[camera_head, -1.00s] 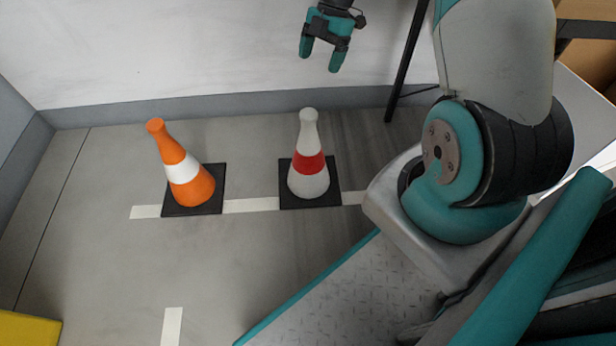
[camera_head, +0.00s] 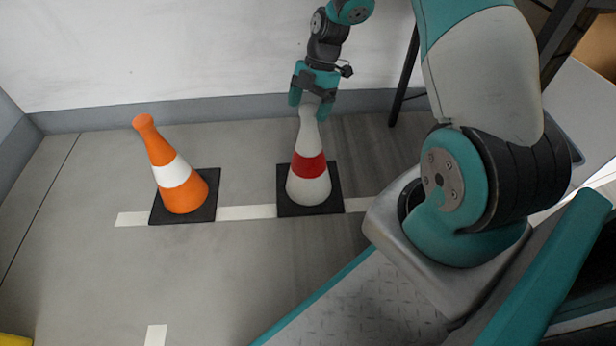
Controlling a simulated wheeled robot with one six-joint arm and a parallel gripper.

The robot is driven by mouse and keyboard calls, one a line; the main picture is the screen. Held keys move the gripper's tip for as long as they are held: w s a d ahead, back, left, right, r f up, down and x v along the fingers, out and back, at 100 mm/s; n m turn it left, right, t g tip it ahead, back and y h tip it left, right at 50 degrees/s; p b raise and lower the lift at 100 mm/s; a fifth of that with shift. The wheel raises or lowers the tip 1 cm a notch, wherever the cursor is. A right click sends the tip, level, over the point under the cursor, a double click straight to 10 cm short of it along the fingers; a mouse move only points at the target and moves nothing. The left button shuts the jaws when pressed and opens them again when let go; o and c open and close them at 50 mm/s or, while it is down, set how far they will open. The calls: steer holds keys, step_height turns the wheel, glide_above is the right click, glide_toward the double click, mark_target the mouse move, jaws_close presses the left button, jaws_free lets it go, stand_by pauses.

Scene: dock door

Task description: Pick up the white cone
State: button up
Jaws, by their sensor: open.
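The white cone (camera_head: 308,187) has a red band and a black square base. It stands upright on the grey floor, right of the middle line of the floor area. My gripper (camera_head: 309,108) is open at the cone's top, with one teal finger on each side of its tip. The gripper body hides part of the cone's top. I cannot tell whether the fingers touch the cone.
An orange cone (camera_head: 183,190) with a white band stands to the left on its own black base. White floor stripes (camera_head: 245,212) run by the cones. A pale wall (camera_head: 150,55) with a grey skirting lies behind. A dark post (camera_head: 404,75) stands to the right.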

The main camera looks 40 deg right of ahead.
mark_target(307, 118)
steer(key=b+x, duration=0.1)
steer(key=x, duration=0.2)
steer(key=shift+d+f+b, duration=0.1)
steer(key=shift+f+b, duration=0.2)
steer(key=shift+b, duration=0.1)
steer(key=shift+r, duration=0.15)
jaws_close()
steer(key=shift+r, duration=0.1)
